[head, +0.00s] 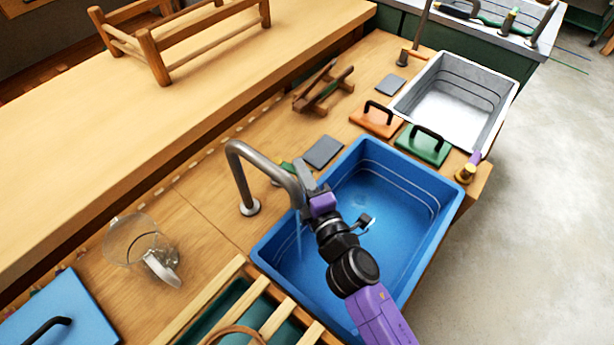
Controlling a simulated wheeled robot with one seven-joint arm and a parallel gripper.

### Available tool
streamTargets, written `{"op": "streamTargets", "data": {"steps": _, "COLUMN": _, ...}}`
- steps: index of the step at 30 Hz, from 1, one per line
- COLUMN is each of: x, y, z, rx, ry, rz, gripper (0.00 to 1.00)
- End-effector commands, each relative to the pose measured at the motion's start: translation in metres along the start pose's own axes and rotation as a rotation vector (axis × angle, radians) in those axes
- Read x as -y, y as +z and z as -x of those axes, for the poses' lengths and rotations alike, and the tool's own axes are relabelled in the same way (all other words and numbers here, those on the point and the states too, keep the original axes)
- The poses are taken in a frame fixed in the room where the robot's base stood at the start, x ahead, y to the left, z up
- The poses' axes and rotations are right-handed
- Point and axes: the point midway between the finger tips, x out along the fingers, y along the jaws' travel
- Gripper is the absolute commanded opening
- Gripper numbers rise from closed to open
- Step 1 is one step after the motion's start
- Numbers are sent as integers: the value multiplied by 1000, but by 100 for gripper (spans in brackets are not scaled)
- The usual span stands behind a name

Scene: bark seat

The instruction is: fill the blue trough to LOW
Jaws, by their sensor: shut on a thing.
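The blue trough (405,178) is set in the wooden counter, with pale level lines around its inner walls. Its floor looks blue and faintly rippled; I cannot read the water depth or any LOW label. A grey curved tap (239,170) stands at its left side with its spout over the trough. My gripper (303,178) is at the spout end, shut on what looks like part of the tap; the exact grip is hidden. A dark fitting (365,221) shows on the trough floor, partly behind my arm.
A white trough (455,100) lies beyond. Orange (376,119) and green (424,145) handled boards lie between the troughs. Open floor is at right.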

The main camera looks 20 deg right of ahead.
Motion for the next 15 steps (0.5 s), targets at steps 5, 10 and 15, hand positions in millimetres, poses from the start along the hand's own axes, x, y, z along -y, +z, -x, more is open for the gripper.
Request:
{"op": "streamTargets", "data": {"steps": 5, "x": 4, "y": -1, "z": 1, "rx": 29, "ry": -4, "rz": -1, "gripper": 0}}
{"op": "streamTargets", "data": {"steps": 10, "x": 3, "y": -2, "z": 1, "rx": 37, "ry": -5, "rz": -1, "gripper": 0}}
{"op": "streamTargets", "data": {"steps": 15, "x": 2, "y": -2, "z": 1, "rx": 39, "ry": -5, "rz": -1, "gripper": 0}}
